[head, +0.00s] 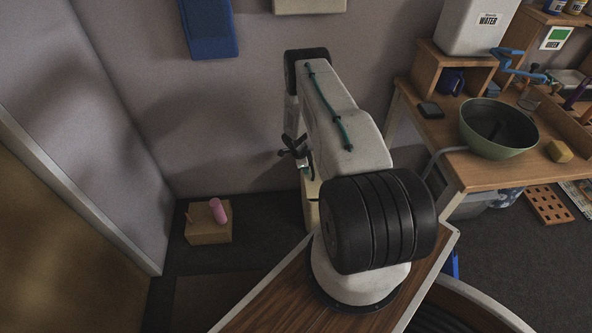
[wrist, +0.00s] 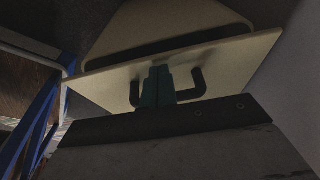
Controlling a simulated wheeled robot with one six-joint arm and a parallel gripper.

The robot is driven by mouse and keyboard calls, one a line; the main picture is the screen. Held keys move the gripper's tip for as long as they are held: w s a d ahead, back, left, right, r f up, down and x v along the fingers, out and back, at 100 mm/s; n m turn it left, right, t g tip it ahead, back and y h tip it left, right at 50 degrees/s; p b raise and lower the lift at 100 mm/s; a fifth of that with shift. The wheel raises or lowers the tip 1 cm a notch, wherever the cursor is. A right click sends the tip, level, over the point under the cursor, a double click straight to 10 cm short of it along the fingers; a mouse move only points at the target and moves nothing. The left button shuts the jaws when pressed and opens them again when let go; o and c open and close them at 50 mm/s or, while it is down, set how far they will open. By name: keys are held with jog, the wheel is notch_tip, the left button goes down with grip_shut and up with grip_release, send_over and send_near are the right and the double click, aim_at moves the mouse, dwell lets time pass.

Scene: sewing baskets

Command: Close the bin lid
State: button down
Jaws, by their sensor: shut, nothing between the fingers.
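The bin (head: 311,217) is a pale cream shape low by the back wall in the head view, mostly hidden behind my arm. In the wrist view a cream lid panel (wrist: 105,82) lies slanted across the upper half, with a dark bent handle (wrist: 198,85) on it. A dark gap shows between this panel and the cream part beyond it; how far the lid stands open I cannot tell. My gripper (wrist: 158,78) is shut and empty, its teal fingers in front of the panel by the handle. Whether they touch it is unclear. In the head view the gripper (head: 304,170) hangs above the bin.
A wooden block (head: 209,232) with a pink cylinder (head: 218,210) stands on the floor at the left. A wooden bench (head: 452,167) at the right holds a green bowl (head: 480,143) and a water container (head: 470,30). Dark floor is free between block and bin.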

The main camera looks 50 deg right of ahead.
jog(key=shift+f, duration=0.65)
jog(key=shift+w+a+f, duration=0.1)
jog(key=shift+a, duration=0.05)
jog(key=shift+w+a, duration=0.1)
jog(key=shift+a, duration=0.05)
